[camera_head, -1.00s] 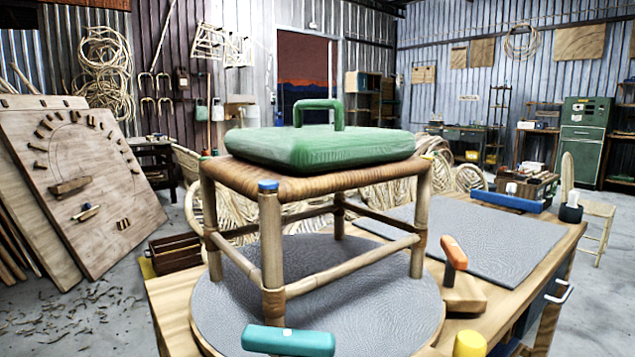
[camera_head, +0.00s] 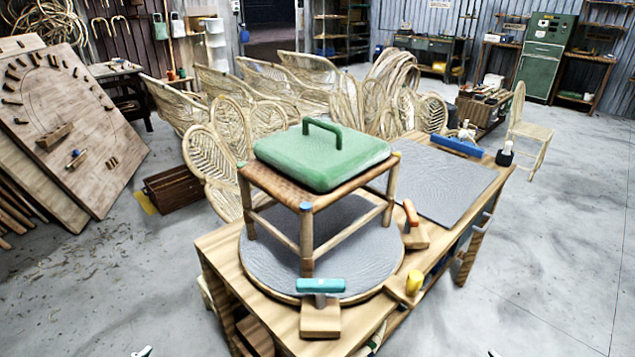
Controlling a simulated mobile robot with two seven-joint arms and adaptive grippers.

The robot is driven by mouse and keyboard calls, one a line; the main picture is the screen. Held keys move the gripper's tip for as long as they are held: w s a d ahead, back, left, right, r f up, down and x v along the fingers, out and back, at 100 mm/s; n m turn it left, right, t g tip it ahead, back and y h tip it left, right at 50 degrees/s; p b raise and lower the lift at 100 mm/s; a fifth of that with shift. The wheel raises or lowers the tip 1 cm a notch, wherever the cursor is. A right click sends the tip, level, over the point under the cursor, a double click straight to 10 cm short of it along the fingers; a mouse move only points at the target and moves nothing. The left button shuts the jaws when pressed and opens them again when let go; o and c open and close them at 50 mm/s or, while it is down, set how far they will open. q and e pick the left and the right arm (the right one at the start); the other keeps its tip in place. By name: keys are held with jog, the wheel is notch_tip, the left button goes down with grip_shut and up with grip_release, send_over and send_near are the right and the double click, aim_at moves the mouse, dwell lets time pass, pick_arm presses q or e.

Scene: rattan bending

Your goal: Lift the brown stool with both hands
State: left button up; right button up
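The brown stool (camera_head: 275,187) stands upright on a round grey turntable (camera_head: 262,252) on the wooden workbench (camera_head: 222,257). Its seat is woven, with pale wooden legs and rungs. A green pad (camera_head: 320,160) with an arched handle lies on the seat and covers most of it. Only small tips show at the bottom edge, apparently of my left gripper (camera_head: 142,352) and my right gripper (camera_head: 493,353). Both are far in front of the stool and apart from it. Their fingers are mostly cut off, so their opening cannot be judged.
A teal-handled clamp (camera_head: 320,286), an orange-handled one (camera_head: 411,214) and a yellow knob (camera_head: 414,283) stand around the turntable's front and right. A grey mat (camera_head: 440,180) covers the bench's back right. Rattan chair frames (camera_head: 220,145) stand close behind.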

pick_arm(q)
jog(key=w+d+r+n+t+h, duration=0.1)
jog(key=w+d+r+n+t, duration=0.2)
jog(key=w+r+n, duration=0.7)
jog(key=w+d+r+n+t+h, duration=0.2)
jog(key=w+r+n, duration=0.9)
jog(key=w, duration=0.7)
jog(key=shift+w+d+r+n+t, duration=0.15)
jog(key=shift+d+r+n+t, duration=0.15)
jog(key=shift+d+r+t, duration=0.35)
pick_arm(e)
jog(key=w+a+r+m+t+y, duration=0.1)
jog(key=w+a+r+m+t, duration=0.2)
jog(key=w+r+m, duration=0.7)
jog(key=w+a+r+m+t+y, duration=0.1)
jog(key=w+a+r+m+t, duration=0.2)
jog(key=w+r+m, duration=0.8)
jog(key=w, duration=0.7)
jog(key=shift+a+r+m+y, duration=0.2)
jog(key=shift+r+m+y, duration=0.1)
jog(key=shift+r+y, duration=0.1)
pick_arm(q)
jog(key=shift+d+f, duration=0.15)
jog(key=shift+f, duration=0.05)
pick_arm(e)
jog(key=shift+w, duration=0.1)
